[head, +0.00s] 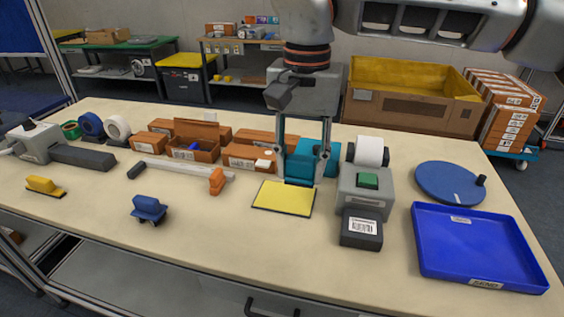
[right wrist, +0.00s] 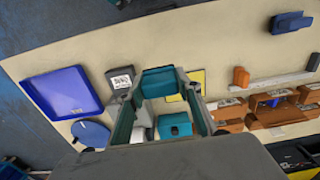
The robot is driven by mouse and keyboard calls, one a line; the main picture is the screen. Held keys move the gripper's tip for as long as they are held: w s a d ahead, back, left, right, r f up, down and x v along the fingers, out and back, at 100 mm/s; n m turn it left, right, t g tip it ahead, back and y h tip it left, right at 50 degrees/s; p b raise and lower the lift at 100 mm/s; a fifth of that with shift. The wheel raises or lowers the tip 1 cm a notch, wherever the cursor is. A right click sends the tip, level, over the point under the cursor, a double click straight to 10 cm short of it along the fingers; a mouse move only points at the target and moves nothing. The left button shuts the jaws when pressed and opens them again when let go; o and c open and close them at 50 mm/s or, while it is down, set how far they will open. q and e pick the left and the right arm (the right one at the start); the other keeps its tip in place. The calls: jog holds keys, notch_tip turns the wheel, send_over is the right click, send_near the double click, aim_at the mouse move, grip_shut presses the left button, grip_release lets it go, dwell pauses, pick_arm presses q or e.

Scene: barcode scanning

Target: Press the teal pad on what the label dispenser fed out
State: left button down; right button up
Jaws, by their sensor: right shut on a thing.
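My right gripper (head: 303,180) is shut on a teal pad (right wrist: 158,82). The pad hangs between its fingertips, just behind the yellow mat and left of the dispenser. A second teal block (head: 324,160) stands behind the pad on the table; it also shows in the right wrist view (right wrist: 175,125). The grey label dispenser (head: 348,183) carries a white roll and a green button. A white barcode label (head: 361,227) lies on the dark block at its front; it also shows in the right wrist view (right wrist: 122,82). My left gripper is out of view.
A yellow mat (head: 283,197) lies left of the dispenser. A blue tray (head: 462,272) and a blue turntable (head: 445,183) are on the right. Orange boxes (head: 250,154), a white bar (head: 187,170) and a blue stamp-like piece (head: 148,209) are left. The front middle is clear.

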send_near(363, 227)
jog(key=shift+w+f, duration=0.15)
jog(key=shift+f, duration=2.4)
jog(key=shift+f, duration=0.6)
jog(key=shift+f, duration=0.2)
dwell(1.7)
